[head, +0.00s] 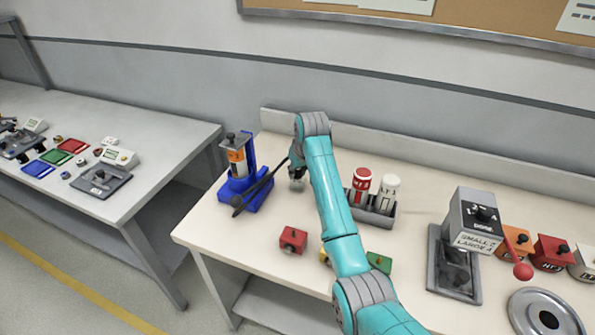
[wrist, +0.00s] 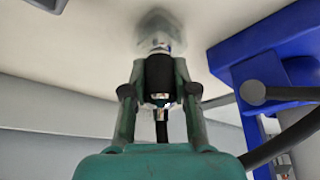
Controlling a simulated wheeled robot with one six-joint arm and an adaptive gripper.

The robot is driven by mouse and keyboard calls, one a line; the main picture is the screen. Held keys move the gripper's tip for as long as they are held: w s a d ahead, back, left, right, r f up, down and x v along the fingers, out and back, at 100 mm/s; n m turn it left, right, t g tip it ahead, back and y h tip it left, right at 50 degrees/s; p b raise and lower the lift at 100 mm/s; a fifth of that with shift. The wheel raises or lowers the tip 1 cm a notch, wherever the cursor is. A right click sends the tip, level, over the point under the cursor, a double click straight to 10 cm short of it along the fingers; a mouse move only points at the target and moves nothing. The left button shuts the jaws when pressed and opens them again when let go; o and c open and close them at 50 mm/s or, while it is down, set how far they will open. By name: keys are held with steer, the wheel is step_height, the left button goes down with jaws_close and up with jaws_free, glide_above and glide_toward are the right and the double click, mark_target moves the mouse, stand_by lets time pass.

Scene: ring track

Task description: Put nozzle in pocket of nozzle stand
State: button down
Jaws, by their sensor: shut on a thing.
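My gripper (wrist: 159,92) is shut on a black, round-bodied piece with a pale metallic end, which I take as the nozzle (wrist: 158,73). In the head view my gripper (head: 296,178) is low over the table, just right of a blue stand (head: 259,192). The blue stand carries an orange and white cylinder and has a black bar or hose beside it. It also shows at the right of the wrist view (wrist: 235,75). I cannot tell whether it is the nozzle stand, and no pocket is clearly visible.
A red block (head: 293,239) lies in front of my gripper. A grey holder (head: 371,214) with red and white bottles stands right of my arm. A lever press (head: 470,230) is farther right. A green block (head: 379,263) sits close to my arm.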

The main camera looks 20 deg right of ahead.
steer(key=c, duration=0.9)
jaws_free()
steer(key=shift+f, duration=0.1)
steer(key=v, duration=1.2)
